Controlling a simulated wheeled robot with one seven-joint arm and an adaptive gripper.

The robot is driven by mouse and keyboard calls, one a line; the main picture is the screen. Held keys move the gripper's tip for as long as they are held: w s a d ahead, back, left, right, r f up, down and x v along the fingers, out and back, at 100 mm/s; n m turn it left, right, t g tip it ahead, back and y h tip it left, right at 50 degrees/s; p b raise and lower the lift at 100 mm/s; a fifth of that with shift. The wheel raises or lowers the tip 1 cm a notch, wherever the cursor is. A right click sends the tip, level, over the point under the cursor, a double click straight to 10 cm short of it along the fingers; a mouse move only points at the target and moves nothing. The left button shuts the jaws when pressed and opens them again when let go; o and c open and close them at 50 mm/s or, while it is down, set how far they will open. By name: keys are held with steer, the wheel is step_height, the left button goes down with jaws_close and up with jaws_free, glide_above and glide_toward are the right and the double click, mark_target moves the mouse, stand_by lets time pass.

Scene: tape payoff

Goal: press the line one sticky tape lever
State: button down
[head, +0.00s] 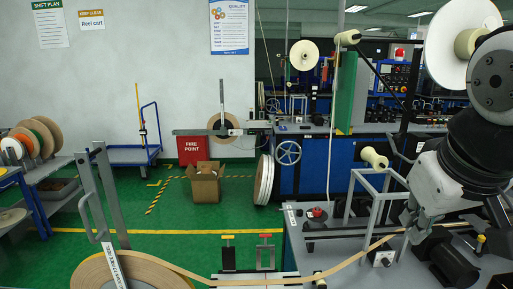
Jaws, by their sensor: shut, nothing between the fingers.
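Two upright handles stand on a pale splice bench at the bottom centre of the head view, one with a yellow top (228,238) and one with a red top (265,236). I cannot tell from this view which one is the line one sticky tape lever. A tan tape (345,263) runs past them from a large roll (130,271) at lower left up to the right. My gripper (406,224) is at the right, well apart from both handles, above the grey machine bench. It is shut and empty; its fingertips are small and hard to make out.
A grey metal frame (378,180) stands just left of my gripper, with a red button (317,212) beside it. A dark motor (452,264) lies below my arm. A cardboard box (204,184) stands on the green floor, which is mostly clear at left centre.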

steer(key=s+a+f+y, duration=0.1)
steer(key=s+a+f, duration=0.3)
steer(key=s+f, duration=0.1)
steer(key=shift+s+m+y, duration=0.3)
steer(key=shift+s+m, duration=0.05)
steer(key=shift+m, duration=0.05)
